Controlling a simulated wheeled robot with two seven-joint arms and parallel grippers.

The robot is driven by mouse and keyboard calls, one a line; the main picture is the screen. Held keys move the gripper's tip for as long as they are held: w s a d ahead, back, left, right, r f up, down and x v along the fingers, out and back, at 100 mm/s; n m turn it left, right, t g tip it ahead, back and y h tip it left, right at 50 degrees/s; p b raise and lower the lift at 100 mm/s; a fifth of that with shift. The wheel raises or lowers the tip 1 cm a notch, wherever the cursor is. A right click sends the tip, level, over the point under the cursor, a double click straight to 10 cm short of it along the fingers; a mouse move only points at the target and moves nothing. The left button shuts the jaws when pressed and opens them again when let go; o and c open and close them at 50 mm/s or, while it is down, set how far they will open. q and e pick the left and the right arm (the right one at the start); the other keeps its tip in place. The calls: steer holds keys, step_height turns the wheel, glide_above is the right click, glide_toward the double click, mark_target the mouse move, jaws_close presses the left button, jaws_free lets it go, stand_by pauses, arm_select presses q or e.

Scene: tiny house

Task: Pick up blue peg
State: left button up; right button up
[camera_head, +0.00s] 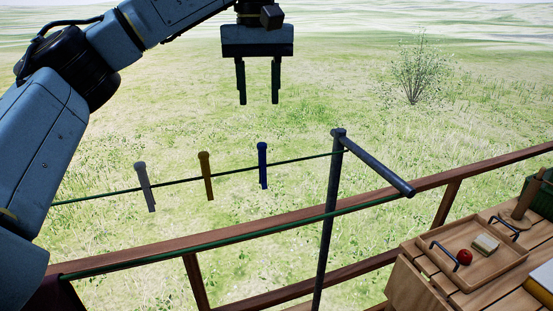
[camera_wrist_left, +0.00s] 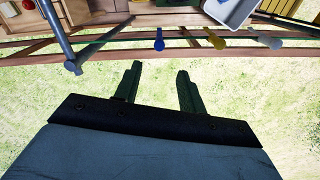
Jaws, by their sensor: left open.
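The blue peg (camera_head: 262,166) hangs on a green line in the head view, the rightmost of three pegs. It also shows near the top of the left wrist view (camera_wrist_left: 159,40). A brown-yellow peg (camera_head: 206,176) and a grey peg (camera_head: 145,187) hang on the same line to its left. My left gripper (camera_head: 258,98) is open and empty, above the blue peg in the head view and apart from it. Its two fingers (camera_wrist_left: 158,82) point toward the line in the wrist view. My right gripper is not in view.
A dark post with a crossbar (camera_head: 375,166) holds the line just right of the blue peg. A wooden railing (camera_head: 290,219) runs in front. A wooden tray (camera_head: 433,254) with a red ball (camera_head: 464,257) sits at lower right. Grass lies beyond.

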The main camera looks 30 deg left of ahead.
arm_select(q)
steer(key=b, duration=0.1)
glide_above(262, 147)
steer(key=f, duration=0.5)
steer(key=shift+s+a+f, duration=0.2)
steer(key=shift+s+f, duration=0.05)
steer(key=shift+s, duration=0.05)
step_height(262, 147, down, 2)
steer(key=shift+w+d+f+b, duration=0.1)
steer(key=shift+f+b, duration=0.15)
steer(key=shift+b, duration=0.1)
step_height(262, 147, down, 4)
steer(key=shift+w+d+r+p, duration=0.1)
steer(key=shift+w+r+p, duration=0.05)
steer(key=shift+r+p, duration=0.15)
steer(key=shift+f, duration=0.45)
jaws_close()
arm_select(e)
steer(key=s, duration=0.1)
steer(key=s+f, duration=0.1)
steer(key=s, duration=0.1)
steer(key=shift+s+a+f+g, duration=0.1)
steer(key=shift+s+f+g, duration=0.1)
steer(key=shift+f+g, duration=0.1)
